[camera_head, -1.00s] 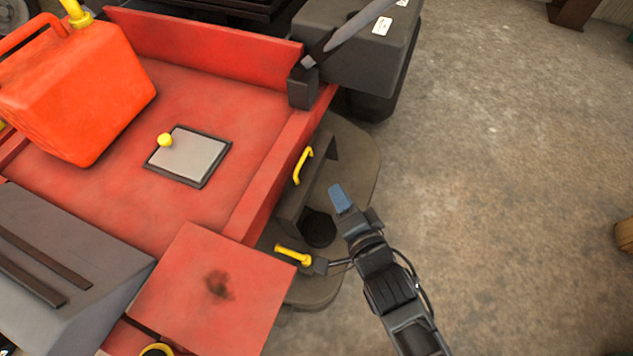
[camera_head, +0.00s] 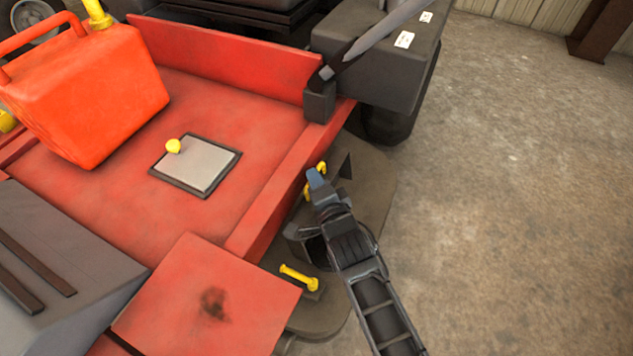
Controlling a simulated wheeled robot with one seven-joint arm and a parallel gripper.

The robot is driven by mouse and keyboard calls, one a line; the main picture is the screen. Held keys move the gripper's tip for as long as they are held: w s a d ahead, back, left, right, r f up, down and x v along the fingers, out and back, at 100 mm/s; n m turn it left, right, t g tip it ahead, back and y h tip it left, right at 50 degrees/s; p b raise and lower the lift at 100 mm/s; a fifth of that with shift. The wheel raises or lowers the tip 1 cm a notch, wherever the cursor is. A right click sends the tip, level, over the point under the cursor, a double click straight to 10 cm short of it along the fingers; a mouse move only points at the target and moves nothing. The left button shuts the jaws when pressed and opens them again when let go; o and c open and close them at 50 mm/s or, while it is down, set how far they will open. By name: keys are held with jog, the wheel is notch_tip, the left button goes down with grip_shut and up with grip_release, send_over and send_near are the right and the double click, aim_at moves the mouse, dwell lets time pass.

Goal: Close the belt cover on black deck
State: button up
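The black deck (camera_head: 372,185) sticks out low beside the red machine body. The belt cover (camera_head: 296,232) on it is a dark panel, seemingly raised and tilted beside the red side wall; my arm hides much of it. Its yellow handle (camera_head: 322,167) shows in parts on both sides of my gripper (camera_head: 316,180). The blue fingertips overlap the handle in this view; I cannot tell whether they touch or grip it. The dark round opening or pulley beside the cover is now mostly hidden behind my wrist.
A second yellow handle (camera_head: 299,277) sits at the deck's near end, close to my arm. The red side wall (camera_head: 280,185) and a dark box (camera_head: 375,50) border the deck. An orange fuel can (camera_head: 90,95) stands on the red bed. The concrete floor (camera_head: 510,200) at right is clear.

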jog(key=shift+w, duration=0.15)
grip_shut()
dwell(0.5)
